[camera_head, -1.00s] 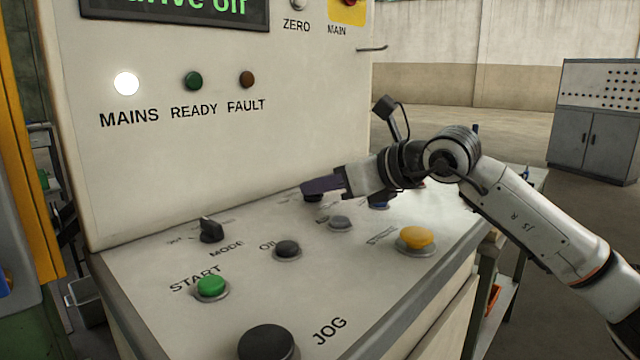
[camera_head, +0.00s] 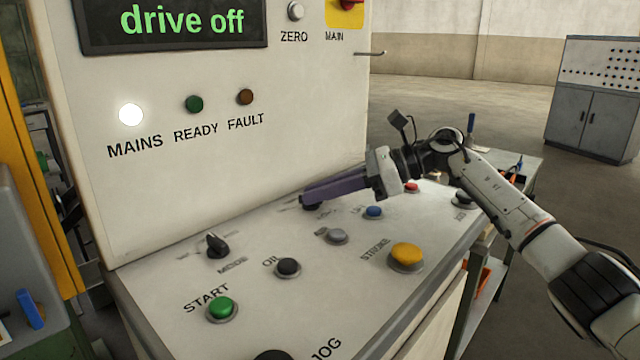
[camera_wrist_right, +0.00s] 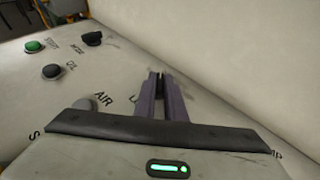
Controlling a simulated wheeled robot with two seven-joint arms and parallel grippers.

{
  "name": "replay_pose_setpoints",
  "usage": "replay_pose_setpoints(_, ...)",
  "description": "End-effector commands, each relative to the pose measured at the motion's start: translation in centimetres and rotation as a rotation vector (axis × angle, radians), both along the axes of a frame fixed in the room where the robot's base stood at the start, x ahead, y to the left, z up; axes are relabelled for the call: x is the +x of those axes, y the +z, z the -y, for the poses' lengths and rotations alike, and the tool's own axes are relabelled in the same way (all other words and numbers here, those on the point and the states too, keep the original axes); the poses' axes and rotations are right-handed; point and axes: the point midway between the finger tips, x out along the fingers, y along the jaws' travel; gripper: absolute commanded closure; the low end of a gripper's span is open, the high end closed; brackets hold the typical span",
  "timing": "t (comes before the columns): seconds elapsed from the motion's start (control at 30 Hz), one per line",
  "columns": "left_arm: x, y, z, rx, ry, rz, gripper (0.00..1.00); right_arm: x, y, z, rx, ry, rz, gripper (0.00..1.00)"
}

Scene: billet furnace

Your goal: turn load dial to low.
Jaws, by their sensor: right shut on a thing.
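The load dial (camera_head: 312,207) is a small dark knob at the back of the sloping panel in the head view, mostly covered by my right gripper. My right gripper (camera_head: 306,198), with purple-grey fingers, reaches to it from the right. In the right wrist view my gripper (camera_wrist_right: 158,82) is shut on the dark dial, with a small part of it showing between the fingertips. The dial's label is mostly hidden, so I cannot read its setting. My left gripper is not in view.
The panel also bears a mode knob (camera_head: 216,246), a green start button (camera_head: 222,308), a black oil button (camera_head: 287,267), a grey button (camera_head: 336,236), a yellow stroke button (camera_head: 406,256) and a blue button (camera_head: 373,212). The upright wall with a "drive off" display (camera_head: 180,22) stands close behind.

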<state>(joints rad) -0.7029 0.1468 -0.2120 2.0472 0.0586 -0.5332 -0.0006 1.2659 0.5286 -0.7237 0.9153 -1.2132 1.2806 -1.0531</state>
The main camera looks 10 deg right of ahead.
Motion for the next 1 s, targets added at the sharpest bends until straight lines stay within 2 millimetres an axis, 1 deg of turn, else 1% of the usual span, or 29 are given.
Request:
replay_pose_setpoints(0.1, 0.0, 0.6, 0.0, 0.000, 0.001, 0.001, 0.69, 0.1, 0.1, 0.1, -0.002, 0.042, -0.003, 1.00)
replay_pose_setpoints(0.4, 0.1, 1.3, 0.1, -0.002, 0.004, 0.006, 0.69, 0.2, 0.0, 0.1, -0.004, 0.117, -0.003, 1.00)
replay_pose_setpoints(1.0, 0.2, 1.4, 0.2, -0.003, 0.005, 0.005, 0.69, 0.2, -0.2, 0.1, -0.006, 0.152, -0.002, 1.00)
